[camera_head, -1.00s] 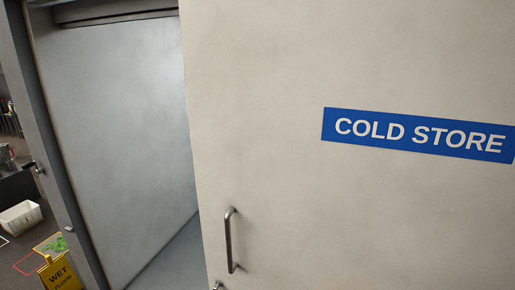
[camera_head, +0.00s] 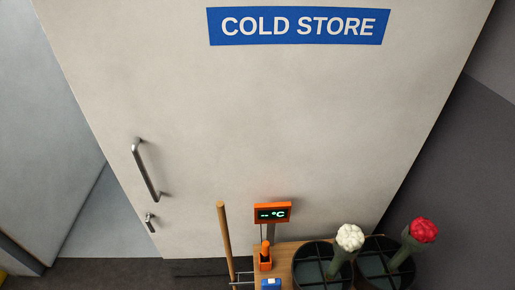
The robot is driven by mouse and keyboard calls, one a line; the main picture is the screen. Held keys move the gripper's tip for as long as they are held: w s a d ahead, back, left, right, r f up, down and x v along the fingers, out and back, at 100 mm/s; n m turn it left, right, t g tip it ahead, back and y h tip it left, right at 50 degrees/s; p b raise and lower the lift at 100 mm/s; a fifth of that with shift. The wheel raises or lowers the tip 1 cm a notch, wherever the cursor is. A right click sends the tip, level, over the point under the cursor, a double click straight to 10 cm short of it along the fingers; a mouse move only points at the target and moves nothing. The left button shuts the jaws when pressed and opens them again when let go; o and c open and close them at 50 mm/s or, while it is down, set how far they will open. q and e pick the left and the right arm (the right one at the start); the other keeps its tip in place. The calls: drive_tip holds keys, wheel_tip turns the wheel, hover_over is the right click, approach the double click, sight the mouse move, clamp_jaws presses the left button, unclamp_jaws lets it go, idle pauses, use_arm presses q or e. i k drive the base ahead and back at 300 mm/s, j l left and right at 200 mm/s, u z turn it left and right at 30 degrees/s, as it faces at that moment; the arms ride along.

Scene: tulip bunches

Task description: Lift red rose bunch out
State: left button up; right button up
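The red rose bunch (camera_head: 423,231) stands in a black divided bucket (camera_head: 378,243) at the lower right, its green wrapped stems leaning into the bucket. A white bunch (camera_head: 349,237) stands to its left, its stems reaching down at a second black divided bucket (camera_head: 300,266). The lower parts of both buckets are cut off by the bottom edge of the view. Neither of my grippers shows.
A pale door (camera_head: 270,130) marked COLD STORE with a metal handle (camera_head: 146,170) stands behind the buckets. A wooden surface (camera_head: 285,252) holds an orange temperature display (camera_head: 272,213) and a blue item (camera_head: 271,284). A wooden pole (camera_head: 226,240) stands beside it.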

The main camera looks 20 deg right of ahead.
sight(420, 234)
drive_tip(key=k+l+z, duration=0.3)
drive_tip(key=z, duration=1.85)
